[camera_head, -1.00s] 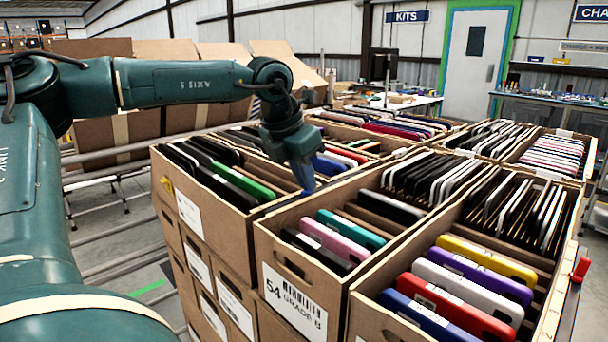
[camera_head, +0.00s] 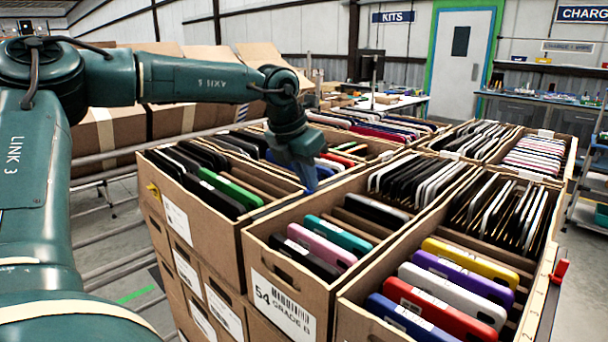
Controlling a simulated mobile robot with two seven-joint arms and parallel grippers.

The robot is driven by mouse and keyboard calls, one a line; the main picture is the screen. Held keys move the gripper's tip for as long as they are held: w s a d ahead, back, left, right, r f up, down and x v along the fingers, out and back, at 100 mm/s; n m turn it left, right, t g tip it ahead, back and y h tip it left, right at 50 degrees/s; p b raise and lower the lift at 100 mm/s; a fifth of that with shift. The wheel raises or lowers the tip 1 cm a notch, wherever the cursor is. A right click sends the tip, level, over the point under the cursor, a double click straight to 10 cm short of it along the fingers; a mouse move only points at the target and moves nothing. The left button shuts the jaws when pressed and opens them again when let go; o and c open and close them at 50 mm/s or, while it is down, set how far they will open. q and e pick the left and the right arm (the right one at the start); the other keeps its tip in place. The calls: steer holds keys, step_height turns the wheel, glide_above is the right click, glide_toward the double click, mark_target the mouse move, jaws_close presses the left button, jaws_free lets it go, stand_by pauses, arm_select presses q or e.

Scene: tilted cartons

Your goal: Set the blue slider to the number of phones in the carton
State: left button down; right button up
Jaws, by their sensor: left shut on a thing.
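My left gripper (camera_head: 302,170) reaches in from the left and points down at the rim between the left carton (camera_head: 215,240) and the middle carton (camera_head: 285,312), labelled "54 GRADE B". It is shut on a small blue piece (camera_head: 309,181), which looks like the blue slider; its contact with the rim is hard to make out. The middle carton holds upright phones: a teal one (camera_head: 340,233), a pink one (camera_head: 322,247), black ones in front and several black and white ones behind. Some overlap, and brown dividers show between groups. My right gripper is not in view.
The right carton's outer edge carries a marked strip (camera_head: 535,305) and a red slider (camera_head: 560,271). More full cartons stand behind. Rails (camera_head: 110,232) run along the left.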

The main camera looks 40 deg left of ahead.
arm_select(q)
steer(key=c, duration=1.5)
jaws_free()
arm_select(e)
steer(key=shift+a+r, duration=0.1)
arm_select(q)
steer(key=shift+r, duration=0.1)
steer(key=shift+s+r, duration=0.1)
steer(key=shift+r, duration=0.25)
steer(key=v, duration=1.2)
steer(key=shift+s+r+b, duration=0.15)
steer(key=shift+b, duration=0.25)
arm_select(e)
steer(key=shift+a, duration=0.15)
